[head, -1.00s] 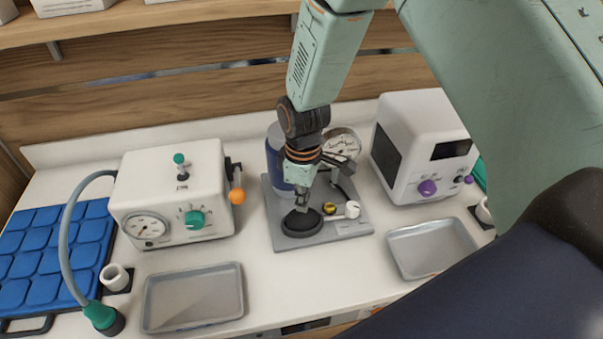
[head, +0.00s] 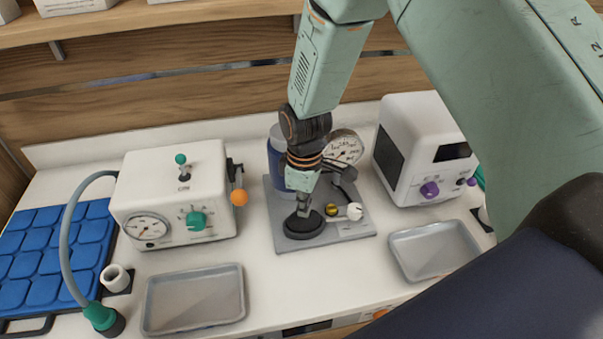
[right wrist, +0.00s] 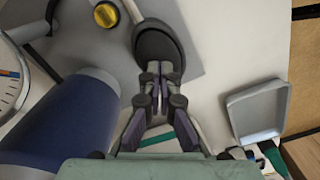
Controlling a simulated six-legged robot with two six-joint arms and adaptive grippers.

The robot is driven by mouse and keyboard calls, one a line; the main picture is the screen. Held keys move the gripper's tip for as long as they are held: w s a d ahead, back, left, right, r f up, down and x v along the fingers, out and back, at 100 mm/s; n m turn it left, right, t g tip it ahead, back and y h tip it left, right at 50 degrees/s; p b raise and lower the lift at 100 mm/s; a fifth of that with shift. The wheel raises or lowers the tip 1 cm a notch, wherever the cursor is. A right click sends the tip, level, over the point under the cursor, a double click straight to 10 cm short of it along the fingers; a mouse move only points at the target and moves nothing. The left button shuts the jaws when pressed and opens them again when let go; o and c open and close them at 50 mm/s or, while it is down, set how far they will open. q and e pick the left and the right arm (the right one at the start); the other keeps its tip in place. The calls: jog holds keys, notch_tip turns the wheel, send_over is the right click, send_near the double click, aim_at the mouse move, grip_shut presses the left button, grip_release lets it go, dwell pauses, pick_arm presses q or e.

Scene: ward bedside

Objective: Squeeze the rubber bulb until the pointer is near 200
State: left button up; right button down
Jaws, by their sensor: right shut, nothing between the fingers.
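The black rubber bulb (head: 305,231) is a round, low dome at the front of a grey base plate (head: 352,229). It also shows in the right wrist view (right wrist: 156,38). My right gripper (head: 303,210) is shut and empty, pointing down, with its fingertips at the bulb's top. In the right wrist view its closed tips (right wrist: 160,68) overlap the bulb's near edge; I cannot tell how far the bulb is pressed in. The round white gauge (head: 343,147) stands behind, partly in view; its pointer is too small to read. My left gripper is out of view.
A blue cylinder (head: 279,165) stands behind. White devices flank the base plate (head: 175,190) (head: 424,150). Grey trays lie in front.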

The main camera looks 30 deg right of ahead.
jog(key=shift+r, duration=0.2)
jog(key=shift+f, duration=0.1)
jog(key=shift+f+b, duration=0.45)
jog(key=shift+f, duration=0.65)
jog(key=shift+r+p, duration=1.15)
jog(key=shift+r, duration=0.05)
jog(key=shift+f, duration=0.2)
